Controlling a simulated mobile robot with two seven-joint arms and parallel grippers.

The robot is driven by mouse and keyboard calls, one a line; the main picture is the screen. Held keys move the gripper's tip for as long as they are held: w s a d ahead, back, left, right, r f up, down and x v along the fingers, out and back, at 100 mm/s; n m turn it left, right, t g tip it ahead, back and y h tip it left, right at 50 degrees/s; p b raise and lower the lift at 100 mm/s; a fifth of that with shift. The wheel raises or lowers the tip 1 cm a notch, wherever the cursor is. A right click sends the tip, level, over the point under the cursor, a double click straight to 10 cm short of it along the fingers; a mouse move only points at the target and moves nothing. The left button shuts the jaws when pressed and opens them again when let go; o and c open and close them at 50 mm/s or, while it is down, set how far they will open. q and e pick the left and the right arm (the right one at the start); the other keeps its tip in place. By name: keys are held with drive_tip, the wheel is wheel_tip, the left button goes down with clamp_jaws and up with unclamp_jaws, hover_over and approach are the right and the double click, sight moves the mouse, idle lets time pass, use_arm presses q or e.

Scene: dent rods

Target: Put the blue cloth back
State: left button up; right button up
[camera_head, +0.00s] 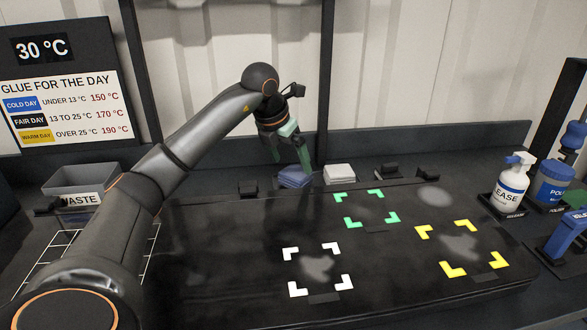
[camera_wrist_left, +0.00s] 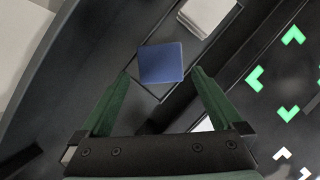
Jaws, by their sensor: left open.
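The blue cloth (camera_head: 294,178) is a small folded square lying at the back of the dark bench, beside a white folded cloth (camera_head: 340,173). In the left wrist view the blue cloth (camera_wrist_left: 161,63) lies flat ahead of the fingertips, roughly between them. A thin pale outline shows on the surface around its near side. My left gripper (camera_head: 290,158) is open and empty, pointing down just above the blue cloth. Its two green fingers (camera_wrist_left: 160,90) stand apart on either side in the wrist view. My right gripper is in neither view.
A grey waste bin (camera_head: 82,184) stands at the left. A spray bottle (camera_head: 512,184) and blue tub (camera_head: 553,182) stand at the right. A sign board stands back left.

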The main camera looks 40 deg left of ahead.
use_arm(q)
drive_tip(key=v, duration=0.7)
drive_tip(key=shift+p, duration=0.4)
